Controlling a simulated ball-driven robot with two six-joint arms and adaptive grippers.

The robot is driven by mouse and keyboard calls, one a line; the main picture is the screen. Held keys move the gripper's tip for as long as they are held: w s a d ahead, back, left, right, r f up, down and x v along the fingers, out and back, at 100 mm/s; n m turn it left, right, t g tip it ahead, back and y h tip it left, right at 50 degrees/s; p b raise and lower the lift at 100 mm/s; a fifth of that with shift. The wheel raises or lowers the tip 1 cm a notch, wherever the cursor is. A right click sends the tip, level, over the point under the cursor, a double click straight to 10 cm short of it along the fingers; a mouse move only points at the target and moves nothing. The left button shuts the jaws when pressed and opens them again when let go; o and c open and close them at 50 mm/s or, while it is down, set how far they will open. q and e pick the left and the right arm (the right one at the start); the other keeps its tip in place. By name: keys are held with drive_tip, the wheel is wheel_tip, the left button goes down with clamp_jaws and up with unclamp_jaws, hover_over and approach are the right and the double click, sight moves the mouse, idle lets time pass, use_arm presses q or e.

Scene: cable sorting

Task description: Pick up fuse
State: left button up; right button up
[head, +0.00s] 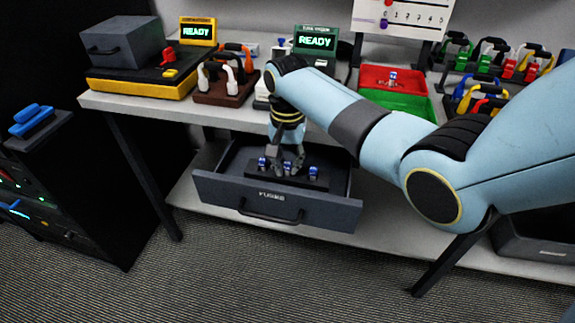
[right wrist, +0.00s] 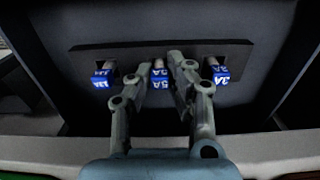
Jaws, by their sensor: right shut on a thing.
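My right gripper (head: 288,160) reaches down into the open drawer (head: 283,212) labelled FUSES. In the right wrist view its two fingers (right wrist: 158,68) are shut on the middle fuse (right wrist: 159,78), a small blue one marked 5A. That fuse appears still at its place in the dark holder strip (right wrist: 228,50); whether it is raised cannot be told. Another blue fuse (right wrist: 101,80) stands to its left, with hard-to-read marking. A blue fuse marked 3A (right wrist: 221,76) stands to its right. My left gripper is not in view.
The table (head: 145,105) edge lies above and behind the drawer. On it are a red tray (head: 375,75) holding a fuse, a green tray (head: 405,103), a yellow-based station (head: 140,88) and cable racks. A black rack cabinet (head: 50,190) stands at left.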

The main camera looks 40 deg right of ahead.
sight(287, 163)
drive_tip(key=shift+r, duration=0.45)
wheel_tip(287, 163, up, 3)
drive_tip(key=shift+p, duration=0.4)
drive_tip(key=s+d+r+p, duration=0.5)
drive_tip(key=s+r+p, duration=0.2)
drive_tip(key=s+r, duration=0.2)
drive_tip(key=shift+s+r, duration=0.4)
drive_tip(key=shift+s, duration=0.3)
drive_tip(key=shift+d, duration=0.1)
drive_tip(key=shift+p, duration=0.3)
